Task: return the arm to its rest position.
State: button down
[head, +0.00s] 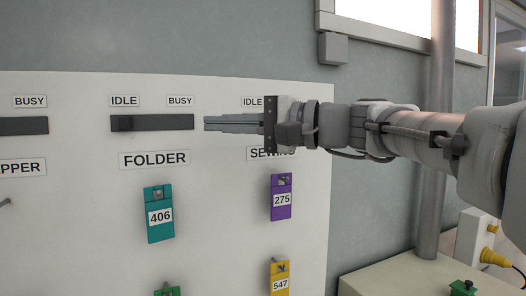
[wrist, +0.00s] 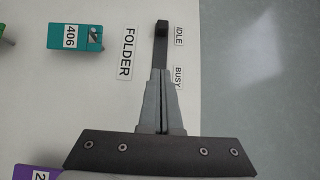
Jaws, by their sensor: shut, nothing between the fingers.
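My gripper (head: 206,124) is shut and empty. In the head view it reaches in from the right, its fingers pointing left in front of the white panel (head: 70,230), between the FOLDER and SEWING columns. It hides most of the SEWING column's slot. In the wrist view the shut fingers (wrist: 164,73) point up the picture toward the FOLDER slot (wrist: 161,45) and overlap its lower end. The FOLDER slot (head: 165,122) also shows in the head view, with a dark slider block (head: 122,123) at its IDLE end. I cannot tell whether the fingertips touch the panel.
A teal tag 406 (head: 159,215) and a purple tag 275 (head: 281,198) hang on the panel, with a yellow tag 547 (head: 280,280) lower down. A grey vertical pipe (head: 434,190) stands behind my arm. A pale surface (head: 395,278) lies at lower right.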

jog(key=s+d+f+n+h+p, duration=0.1)
jog(key=s+d+f+h, duration=0.35)
jog(key=f, duration=0.45)
jog(key=s+d+f+h+p, duration=0.1)
jog(key=s+d+f+h, duration=0.35)
jog(key=f, duration=0.55)
jog(key=s+d+f+n+h+p, duration=0.1)
jog(key=s+d+f+n+h, duration=0.1)
jog(key=s+d+f+h, duration=0.6)
jog(key=s+d+f, duration=0.1)
jog(key=d+f, duration=0.3)
jog(key=shift+d+n+p, duration=0.3)
jog(key=shift+d+n, duration=0.05)
jog(key=shift+n, duration=0.05)
jog(key=shift+f, duration=0.1)
